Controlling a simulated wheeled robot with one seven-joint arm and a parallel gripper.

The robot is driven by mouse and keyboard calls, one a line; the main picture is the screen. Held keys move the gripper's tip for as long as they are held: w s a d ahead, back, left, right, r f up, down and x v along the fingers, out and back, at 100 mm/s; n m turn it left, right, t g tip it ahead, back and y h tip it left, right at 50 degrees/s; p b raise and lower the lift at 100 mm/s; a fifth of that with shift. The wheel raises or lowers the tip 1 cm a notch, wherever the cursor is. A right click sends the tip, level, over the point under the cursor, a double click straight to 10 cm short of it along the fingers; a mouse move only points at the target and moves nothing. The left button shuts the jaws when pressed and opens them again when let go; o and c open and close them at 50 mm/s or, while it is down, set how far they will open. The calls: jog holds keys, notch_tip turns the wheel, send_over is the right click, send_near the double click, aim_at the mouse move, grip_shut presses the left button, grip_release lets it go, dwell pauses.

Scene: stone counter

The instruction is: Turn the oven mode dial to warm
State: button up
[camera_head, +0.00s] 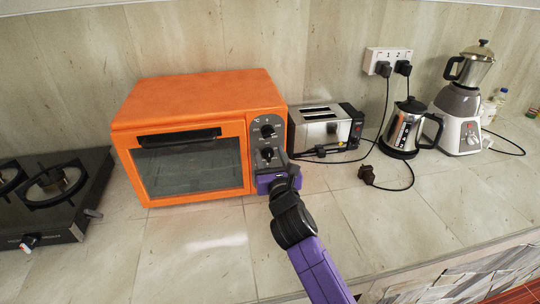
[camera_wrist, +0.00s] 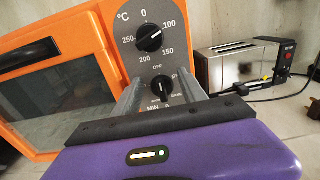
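The orange toaster oven (camera_head: 200,92) stands on the counter with a grey control panel on its right front. The mode dial (camera_wrist: 160,87) is the black middle knob, under the temperature dial (camera_wrist: 149,38); it also shows in the head view (camera_head: 267,154). "OFF" is printed above it; other labels around it are partly hidden. I cannot tell its exact setting. My gripper (camera_wrist: 160,84) is at the panel, its fingers apart on the left and right of the mode dial. I cannot tell whether they touch it. In the head view my gripper covers the lower panel.
A silver toaster (camera_wrist: 240,65) stands right of the oven. A kettle (camera_head: 405,128), a blender (camera_head: 462,105) and loose cords (camera_head: 395,187) are farther right. A gas hob (camera_head: 50,195) is on the left. The counter in front of the oven (camera_head: 190,250) is clear.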

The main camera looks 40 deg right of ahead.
grip_shut()
